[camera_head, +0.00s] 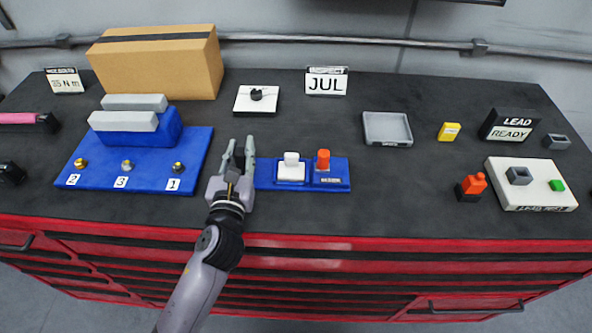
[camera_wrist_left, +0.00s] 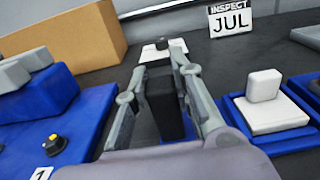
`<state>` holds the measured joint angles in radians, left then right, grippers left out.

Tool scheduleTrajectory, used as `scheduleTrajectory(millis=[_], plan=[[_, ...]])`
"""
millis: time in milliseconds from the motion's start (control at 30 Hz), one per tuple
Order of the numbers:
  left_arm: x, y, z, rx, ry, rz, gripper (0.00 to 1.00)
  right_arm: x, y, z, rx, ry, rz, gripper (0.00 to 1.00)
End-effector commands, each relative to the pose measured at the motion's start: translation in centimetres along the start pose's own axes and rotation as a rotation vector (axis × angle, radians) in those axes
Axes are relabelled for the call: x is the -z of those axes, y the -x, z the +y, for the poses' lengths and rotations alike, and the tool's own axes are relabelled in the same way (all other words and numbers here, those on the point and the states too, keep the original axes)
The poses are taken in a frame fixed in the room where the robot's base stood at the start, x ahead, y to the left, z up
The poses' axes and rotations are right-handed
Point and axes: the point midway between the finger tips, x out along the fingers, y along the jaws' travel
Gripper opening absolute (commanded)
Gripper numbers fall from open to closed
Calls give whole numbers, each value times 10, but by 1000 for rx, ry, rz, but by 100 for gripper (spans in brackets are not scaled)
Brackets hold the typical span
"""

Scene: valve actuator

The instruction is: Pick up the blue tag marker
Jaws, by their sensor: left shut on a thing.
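My left gripper (camera_head: 240,150) is at the left end of a blue holder (camera_head: 339,184), with its fingers pointing toward the back of the bench. In the left wrist view, its fingers (camera_wrist_left: 160,68) are on either side of a dark, almost black block (camera_wrist_left: 166,105), and they are shut on it. No clearly blue marker shows; I cannot tell from its colour whether this block is the blue tag marker. A white marker (camera_head: 291,160) and an orange marker (camera_head: 323,159) stand in the holder right of the gripper. My right gripper is not in view.
A blue board (camera_head: 110,186) with numbered knobs lies left of the gripper. A cardboard box (camera_head: 155,68) stands behind it. A white plate (camera_head: 257,99) and a JUL sign (camera_head: 327,82) are at the back. A grey tray (camera_head: 387,128) lies right, with clear bench around it.

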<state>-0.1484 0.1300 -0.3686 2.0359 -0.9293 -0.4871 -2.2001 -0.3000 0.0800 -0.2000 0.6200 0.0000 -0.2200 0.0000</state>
Motion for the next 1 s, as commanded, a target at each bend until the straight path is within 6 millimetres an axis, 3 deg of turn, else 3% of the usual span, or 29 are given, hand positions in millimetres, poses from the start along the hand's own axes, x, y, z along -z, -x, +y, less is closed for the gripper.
scheduleTrajectory(millis=[500,900,1000], plan=[[-8,-1,0,0,1,-7,0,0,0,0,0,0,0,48],[-79,0,0,2,0,-12,0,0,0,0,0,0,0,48],[-89,-1,0,0,3,-7,0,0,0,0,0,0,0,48]])
